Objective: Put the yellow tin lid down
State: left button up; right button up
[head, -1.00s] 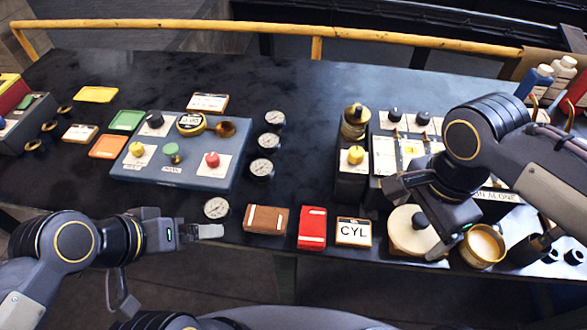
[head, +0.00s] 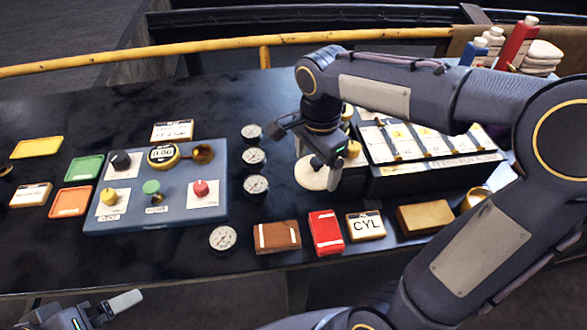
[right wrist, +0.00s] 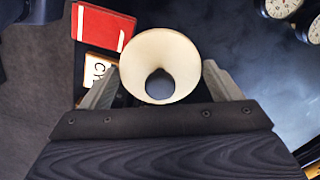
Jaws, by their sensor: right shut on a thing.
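The tin lid (head: 313,174) is a pale cream disc with a dark knob. My right gripper (head: 327,173) is shut on it and holds it just left of the labelled panel, right of the gauges. The right wrist view shows the lid (right wrist: 160,50) flat-on between the fingers, with its knob (right wrist: 160,85) toward the gripper. The picture does not clearly show whether the lid touches anything beneath. The open brass tin (head: 475,198) is partly hidden behind my right arm. My left gripper (head: 122,302) is low at the left; its jaw gap is unclear.
Gauges (head: 254,158) stand left of the lid, beside a blue control panel (head: 215,160). A brown box (head: 278,236), red box (head: 326,232), CYL block (head: 366,226) and tan block (head: 425,217) line the front edge. Yellow (head: 37,147), green and orange trays lie left. Dark bench space lies behind the gauges.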

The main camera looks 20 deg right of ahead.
jog(key=w+f, duration=0.3)
jog(key=w, duration=0.1)
jog(key=w+f, duration=0.3)
jog(key=shift+w+a+f, duration=0.2)
jog(key=shift+w+f, duration=0.4)
jog(key=shift+f, duration=1.6)
jog(key=shift+f, duration=0.1)
jog(key=o, duration=0.5)
jog(key=shift+f, duration=0.15)
jog(key=o, duration=0.3)
jog(key=shift+o, duration=0.2)
